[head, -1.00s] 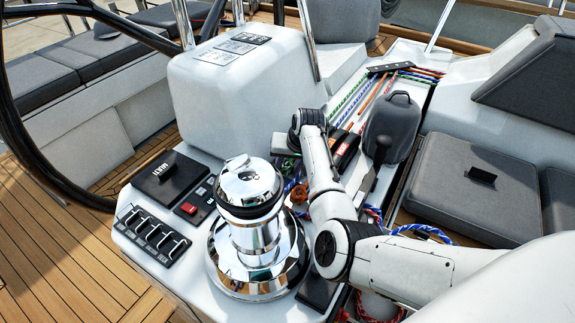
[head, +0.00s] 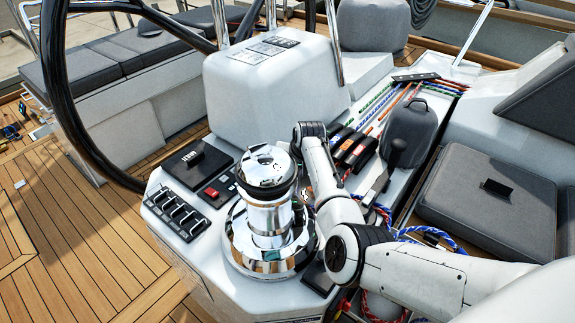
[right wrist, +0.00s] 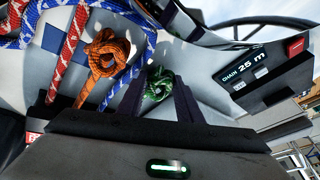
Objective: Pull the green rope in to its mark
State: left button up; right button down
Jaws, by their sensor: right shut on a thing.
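The green rope (head: 375,104) runs with the other ropes across the white deck to the row of clutches (head: 349,146) in the head view. In the right wrist view its knotted green end (right wrist: 158,88) sits between the fingers of my right gripper (right wrist: 157,95), which is shut on it. In the head view my right arm and the chrome winch (head: 268,215) hide this gripper and the rope's near end. I cannot make out the mark on the green rope. My left gripper is in neither view.
An orange knot (right wrist: 107,52) and red and blue ropes hang close beside the gripper. The winch stands just left of my right arm. A switch panel (head: 177,213) lies on the console's left side.

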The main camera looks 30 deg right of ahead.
jog(key=shift+s+a, duration=0.1)
jog(key=shift+a, duration=0.3)
jog(key=shift+f, duration=0.1)
jog(key=c, duration=1.6)
grip_release()
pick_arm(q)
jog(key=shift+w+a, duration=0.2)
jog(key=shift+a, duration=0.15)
pick_arm(e)
jog(key=shift+o, duration=0.2)
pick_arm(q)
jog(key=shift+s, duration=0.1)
pick_arm(e)
jog(key=shift+d, duration=0.15)
jog(key=shift+s+r, duration=0.1)
jog(key=shift+r, duration=0.25)
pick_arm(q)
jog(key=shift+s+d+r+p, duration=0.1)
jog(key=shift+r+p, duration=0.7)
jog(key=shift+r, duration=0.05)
pick_arm(e)
jog(key=v, duration=0.9)
jog(key=shift+s+r, duration=0.2)
jog(key=shift+r, duration=0.05)
